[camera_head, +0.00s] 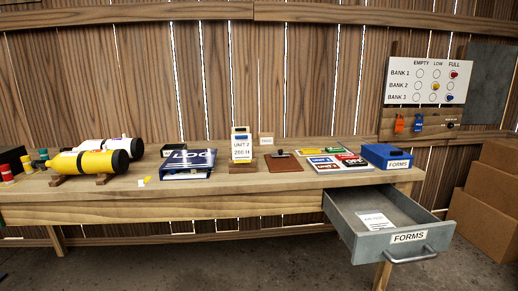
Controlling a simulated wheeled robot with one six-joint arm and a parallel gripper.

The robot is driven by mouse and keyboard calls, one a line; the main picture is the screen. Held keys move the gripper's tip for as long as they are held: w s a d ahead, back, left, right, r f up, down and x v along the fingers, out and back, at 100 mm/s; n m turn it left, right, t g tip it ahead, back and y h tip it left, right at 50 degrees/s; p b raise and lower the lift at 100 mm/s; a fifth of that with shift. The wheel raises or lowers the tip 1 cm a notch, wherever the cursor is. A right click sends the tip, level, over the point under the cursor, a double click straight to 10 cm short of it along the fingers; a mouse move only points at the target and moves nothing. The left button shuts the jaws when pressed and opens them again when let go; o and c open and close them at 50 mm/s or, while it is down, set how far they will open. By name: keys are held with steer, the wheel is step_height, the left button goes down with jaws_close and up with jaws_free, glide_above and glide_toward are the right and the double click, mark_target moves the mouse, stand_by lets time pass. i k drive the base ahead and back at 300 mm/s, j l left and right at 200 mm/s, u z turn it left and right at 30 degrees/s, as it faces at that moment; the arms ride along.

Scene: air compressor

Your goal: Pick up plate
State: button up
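No single thing is clearly marked as the plate. Several flat coloured sign plates (349,166) with red, blue, green and white faces lie on the right part of the wooden bench (240,211), some overlapping. A flat brown board (281,165) with a small dark piece on it lies just left of them. A tag stand (241,148) reading "UNIT 2" stands left of the brown board. My gripper is out of view, so its fingers and anything in them cannot be seen.
A blue FORMS box (387,155) sits at the bench's right end. Below it a grey drawer (408,238) stands pulled out, with a white paper inside. A LOG binder (188,164) and yellow and white cylinders (92,162) lie left. Cardboard boxes (487,192) stand right.

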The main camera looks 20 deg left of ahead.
mark_target(358, 163)
steer(key=i+l, duration=0.2)
steer(key=i, duration=0.25)
steer(key=i+l, duration=0.15)
steer(key=i, duration=0.35)
steer(key=i+l, duration=0.2)
steer(key=i, duration=0.25)
steer(key=i+l, duration=0.15)
steer(key=i, duration=0.3)
steer(key=i+l+u, duration=0.1)
steer(key=i, duration=0.35)
steer(key=l, duration=0.1)
